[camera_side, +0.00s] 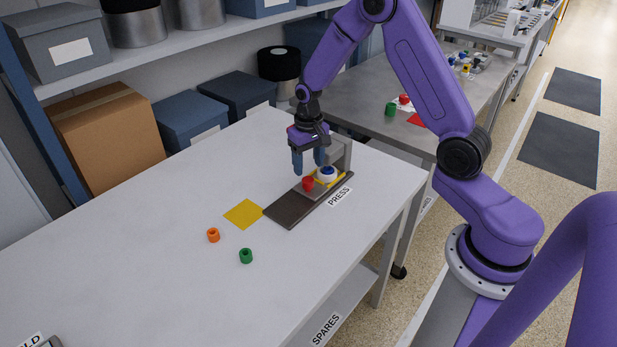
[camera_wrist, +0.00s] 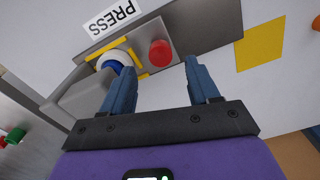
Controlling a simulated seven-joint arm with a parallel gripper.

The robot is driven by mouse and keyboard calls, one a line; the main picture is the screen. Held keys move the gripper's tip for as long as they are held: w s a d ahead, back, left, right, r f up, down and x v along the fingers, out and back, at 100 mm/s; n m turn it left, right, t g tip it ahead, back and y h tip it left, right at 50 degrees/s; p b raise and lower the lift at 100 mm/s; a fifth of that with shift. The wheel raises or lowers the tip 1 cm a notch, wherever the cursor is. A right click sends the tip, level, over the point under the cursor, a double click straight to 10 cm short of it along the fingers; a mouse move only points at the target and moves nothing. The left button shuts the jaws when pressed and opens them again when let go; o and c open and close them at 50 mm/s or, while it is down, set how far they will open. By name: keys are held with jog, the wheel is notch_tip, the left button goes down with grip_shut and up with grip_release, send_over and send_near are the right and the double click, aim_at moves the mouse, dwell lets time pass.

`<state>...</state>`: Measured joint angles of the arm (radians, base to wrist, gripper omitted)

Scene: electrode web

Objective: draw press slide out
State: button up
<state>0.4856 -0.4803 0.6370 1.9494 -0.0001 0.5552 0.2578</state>
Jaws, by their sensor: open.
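The press (camera_side: 340,155) stands at the far right of the white table, with a grey upright block and a dark flat track in front of it. A red knob (camera_side: 308,184) sits on the slide (camera_side: 314,190) by the press; the knob also shows in the wrist view (camera_wrist: 160,52). A blue and white round part (camera_side: 326,174) lies beside yellow strips under the press. My gripper (camera_side: 308,168) is open and empty above the slide, close to the red knob. In the wrist view its two blue fingers (camera_wrist: 164,88) point toward the knob, which appears between and beyond them.
A yellow square (camera_side: 243,214) lies left of the track. An orange ring (camera_side: 213,235) and a green ring (camera_side: 246,256) lie apart on the table. The table's left part is mostly clear. A second table (camera_side: 380,120) with small parts stands behind.

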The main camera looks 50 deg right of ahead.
aim_at(309, 180)
jog(key=shift+f, duration=2.7)
